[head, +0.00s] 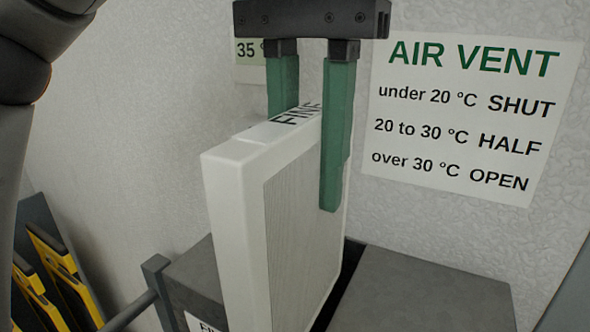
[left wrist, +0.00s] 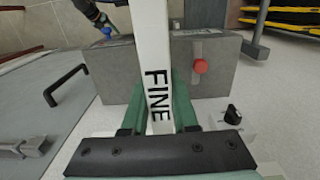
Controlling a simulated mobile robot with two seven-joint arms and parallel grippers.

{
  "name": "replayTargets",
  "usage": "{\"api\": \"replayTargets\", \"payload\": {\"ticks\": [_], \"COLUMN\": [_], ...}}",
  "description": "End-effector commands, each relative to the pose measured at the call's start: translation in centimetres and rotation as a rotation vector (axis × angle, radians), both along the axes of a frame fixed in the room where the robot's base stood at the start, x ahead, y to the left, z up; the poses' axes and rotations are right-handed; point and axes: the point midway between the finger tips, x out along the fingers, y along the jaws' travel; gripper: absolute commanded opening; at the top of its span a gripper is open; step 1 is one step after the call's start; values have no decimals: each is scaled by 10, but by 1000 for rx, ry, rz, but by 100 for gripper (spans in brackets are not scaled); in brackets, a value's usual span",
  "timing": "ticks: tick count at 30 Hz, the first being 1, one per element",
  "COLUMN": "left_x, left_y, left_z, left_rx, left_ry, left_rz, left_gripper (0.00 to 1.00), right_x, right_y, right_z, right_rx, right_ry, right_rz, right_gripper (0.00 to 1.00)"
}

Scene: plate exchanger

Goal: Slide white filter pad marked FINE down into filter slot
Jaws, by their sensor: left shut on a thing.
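The white filter pad (head: 232,235) stands upright, with FINE in dark letters along its top edge. My left gripper (head: 308,150) is shut on it from above, one green finger on each broad face. The grey housing (head: 425,290) stands below, with a dark slot opening (head: 351,262) beside the pad. The pad's lower end runs past the housing top and out of the picture; I cannot tell how deep it sits. The left wrist view shows the pad (left wrist: 151,40) between two grey housing parts. A small dark shape there, top left, may be my right gripper (left wrist: 98,15).
An AIR VENT notice (head: 460,120) hangs on the wall behind. Yellow and black items (head: 55,265) stand at lower left. The left wrist view shows a red knob (left wrist: 200,66), a blue knob (left wrist: 107,32), a black handle (left wrist: 66,84) and a black knob (left wrist: 232,115).

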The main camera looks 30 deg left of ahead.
Motion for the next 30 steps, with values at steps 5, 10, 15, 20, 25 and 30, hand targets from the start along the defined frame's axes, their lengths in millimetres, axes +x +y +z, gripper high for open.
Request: {"api": "replayTargets", "payload": {"ticks": [5,10,15,20,25,30], "left_x": [19,36,53,69,85,93], "left_y": [-1,-2,-2,-2,-3,-3], "left_z": [-2,-2,-3,-4,-5,-15], "left_rx": [0,-1,0,0,-1,0], "left_ry": [1,0,-1,-1,-1,1], "left_rz": [1,2,2,2,1,-2], "left_gripper": [0,0,0,0,0,0], "right_x": [0,0,1,1,2,2], "right_y": [0,0,0,0,0,0], "right_z": [0,3,7,11,16,14], "right_rx": [0,0,0,1,1,2], "right_ry": [0,0,-1,-2,-3,-5], "right_rz": [0,0,0,-1,-1,-1], "right_gripper": [62,62,62,62,62,62]}}
